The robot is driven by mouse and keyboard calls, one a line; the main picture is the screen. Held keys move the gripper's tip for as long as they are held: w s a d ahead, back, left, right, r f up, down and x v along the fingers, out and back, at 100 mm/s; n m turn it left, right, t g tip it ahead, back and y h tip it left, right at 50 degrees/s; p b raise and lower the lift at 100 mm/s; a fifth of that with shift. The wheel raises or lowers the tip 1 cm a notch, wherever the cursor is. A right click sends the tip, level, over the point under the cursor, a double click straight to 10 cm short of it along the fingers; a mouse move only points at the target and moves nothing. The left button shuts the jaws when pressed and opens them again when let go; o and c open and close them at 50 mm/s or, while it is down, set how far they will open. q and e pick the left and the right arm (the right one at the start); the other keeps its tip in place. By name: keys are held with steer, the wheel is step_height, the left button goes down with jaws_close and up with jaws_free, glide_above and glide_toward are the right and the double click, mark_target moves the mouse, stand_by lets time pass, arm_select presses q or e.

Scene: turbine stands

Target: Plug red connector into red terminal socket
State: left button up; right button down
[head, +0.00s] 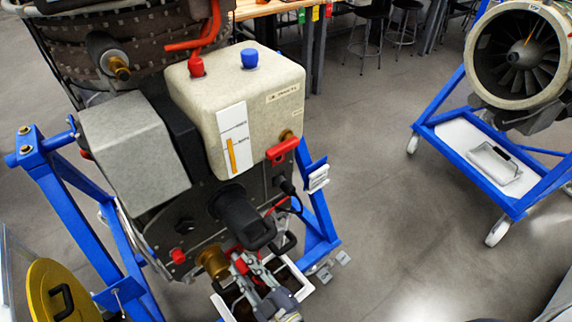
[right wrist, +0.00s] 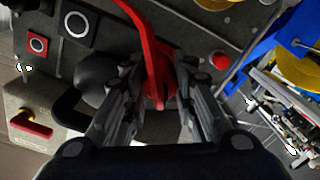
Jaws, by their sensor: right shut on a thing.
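My right gripper (head: 246,264) is low in the head view, in front of the dark engine panel. In the head view only a bit of red (head: 239,264) shows between the fingers. A square red-rimmed socket (right wrist: 37,44) sits on the panel at the upper left of the wrist view, beside a black one (right wrist: 77,25). The connector is apart from the red socket. My left gripper is not in view.
A black capped cylinder with a handle (head: 245,222) sticks out close by the gripper. A red knob (head: 178,255) and a brass fitting (head: 212,262) are on the panel. A beige tank (head: 235,95) with a red handle (head: 283,150) stands above. Blue stand bars (head: 318,215) flank it.

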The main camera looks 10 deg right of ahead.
steer(key=shift+w, duration=0.1)
steer(key=c, duration=1.1)
jaws_free()
steer(key=shift+p+v, duration=0.9)
steer(key=shift+v, duration=2.65)
